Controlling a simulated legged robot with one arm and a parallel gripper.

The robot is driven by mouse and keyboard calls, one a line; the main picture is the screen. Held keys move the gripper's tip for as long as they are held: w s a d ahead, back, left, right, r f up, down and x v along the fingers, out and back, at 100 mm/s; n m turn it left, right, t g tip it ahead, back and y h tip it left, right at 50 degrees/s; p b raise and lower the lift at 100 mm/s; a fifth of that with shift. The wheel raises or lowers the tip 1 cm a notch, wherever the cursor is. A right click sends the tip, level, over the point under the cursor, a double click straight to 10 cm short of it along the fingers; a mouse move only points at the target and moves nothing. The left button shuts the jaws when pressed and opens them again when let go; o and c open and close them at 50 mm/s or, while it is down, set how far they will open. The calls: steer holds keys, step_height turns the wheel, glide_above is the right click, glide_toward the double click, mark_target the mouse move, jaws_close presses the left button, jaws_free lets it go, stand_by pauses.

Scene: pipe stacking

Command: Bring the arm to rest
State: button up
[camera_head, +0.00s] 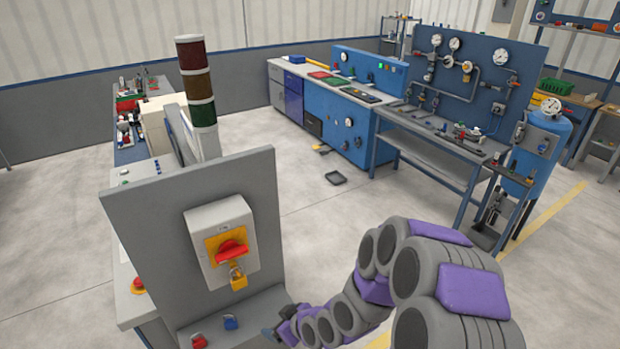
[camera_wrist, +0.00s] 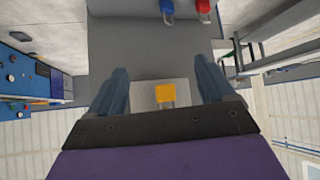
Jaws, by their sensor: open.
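My arm (camera_head: 345,315) reaches in from the lower right of the head view, in grey and purple links. My gripper (camera_head: 272,332) is low beside the right end of the grey panel's ledge, small and partly cut off by the arm. In the wrist view my gripper (camera_wrist: 160,82) shows two blue-grey fingers spread apart. A yellow padlock (camera_wrist: 165,95) shows between the fingers; I see no contact with it. In the head view the yellow padlock (camera_head: 238,277) hangs under a red rotary switch (camera_head: 231,250) on a grey box.
The upright grey panel (camera_head: 150,240) stands close on the left. A red padlock (camera_head: 199,341) and a blue padlock (camera_head: 231,322) are on its ledge. A signal tower (camera_head: 197,90) rises behind it. Blue workbenches (camera_head: 345,125) stand farther back. The floor (camera_head: 310,225) between is mostly clear.

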steer(key=s+d+r+m+g+h+b, duration=0.25)
steer(key=s+d, duration=0.35)
steer(key=d, duration=0.3)
steer(key=s+d+r+m+g+h+b, duration=0.1)
steer(key=s+d+r+m+h+b, duration=0.15)
steer(key=s+d+h+b, duration=0.4)
steer(key=s+d+r+m+g+y+b, duration=0.1)
steer(key=s+d+r+m+g, duration=0.1)
steer(key=s, duration=0.7)
steer(key=s+d+r+m+g+y+b, duration=0.1)
steer(key=s+d+r+m+g, duration=0.1)
steer(key=s, duration=0.7)
steer(key=shift+d+r+m, duration=0.6)
steer(key=shift+d+r, duration=0.35)
steer(key=shift+d, duration=0.05)
steer(key=shift+w, duration=0.1)
